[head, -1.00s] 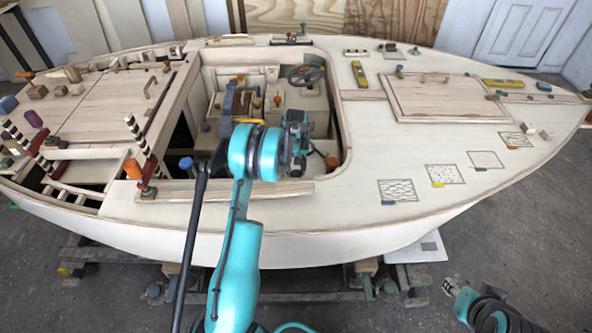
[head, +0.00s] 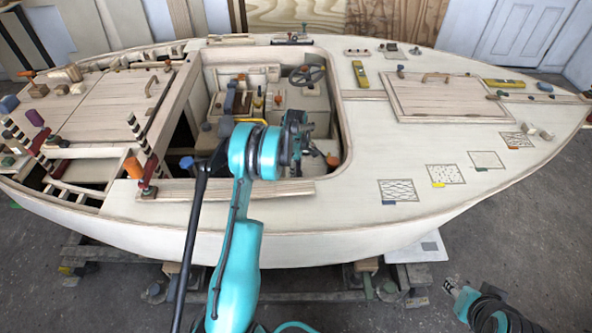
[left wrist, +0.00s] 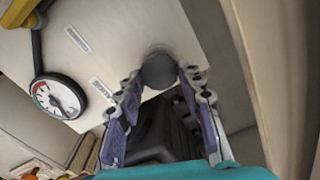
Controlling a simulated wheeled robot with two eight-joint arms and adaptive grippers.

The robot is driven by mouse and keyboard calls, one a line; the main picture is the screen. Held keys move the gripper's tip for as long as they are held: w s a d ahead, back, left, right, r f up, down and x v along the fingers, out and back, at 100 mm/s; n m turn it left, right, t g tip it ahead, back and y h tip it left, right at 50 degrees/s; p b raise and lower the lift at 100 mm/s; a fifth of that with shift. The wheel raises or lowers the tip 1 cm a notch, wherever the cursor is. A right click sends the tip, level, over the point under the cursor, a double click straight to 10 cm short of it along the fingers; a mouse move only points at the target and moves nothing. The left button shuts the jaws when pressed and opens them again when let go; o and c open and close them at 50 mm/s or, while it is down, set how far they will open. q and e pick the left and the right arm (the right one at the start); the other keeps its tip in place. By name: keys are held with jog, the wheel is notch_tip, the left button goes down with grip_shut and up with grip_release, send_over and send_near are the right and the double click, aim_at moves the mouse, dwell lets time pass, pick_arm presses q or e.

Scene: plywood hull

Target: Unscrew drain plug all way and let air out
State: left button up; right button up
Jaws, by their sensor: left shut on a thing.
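A dark grey round knob, apparently the drain plug (left wrist: 159,70), stands out from a pale panel in the left wrist view. My left gripper (left wrist: 161,77) has its two purple-padded fingers closed on either side of the knob. The knob's outline is blurred. In the head view my left arm reaches into the cockpit opening; its wrist covers the plug and the fingertips there. My right gripper (head: 452,286) is low at the right, outside the hull and away from the plug; its finger gap is too small to judge.
A round dial gauge (left wrist: 57,97) with a red-marked face sits on the panel beside the plug. A yellow handle (left wrist: 36,45) runs near it. In the head view the cockpit rim (head: 341,110) surrounds my left wrist, and a steering wheel (head: 306,75) is behind it.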

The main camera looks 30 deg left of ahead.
pick_arm(q)
jog(key=n, duration=0.4)
jog(key=shift+s+d+f+n, duration=0.1)
jog(key=shift+s+n, duration=0.1)
jog(key=shift+n, duration=0.1)
jog(key=n, duration=0.3)
jog(key=shift+n, duration=0.4)
jog(key=n, duration=0.4)
jog(key=shift+d, duration=0.1)
jog(key=shift+n, duration=1.9)
jog(key=o, duration=1.2)
jog(key=shift+c, duration=0.2)
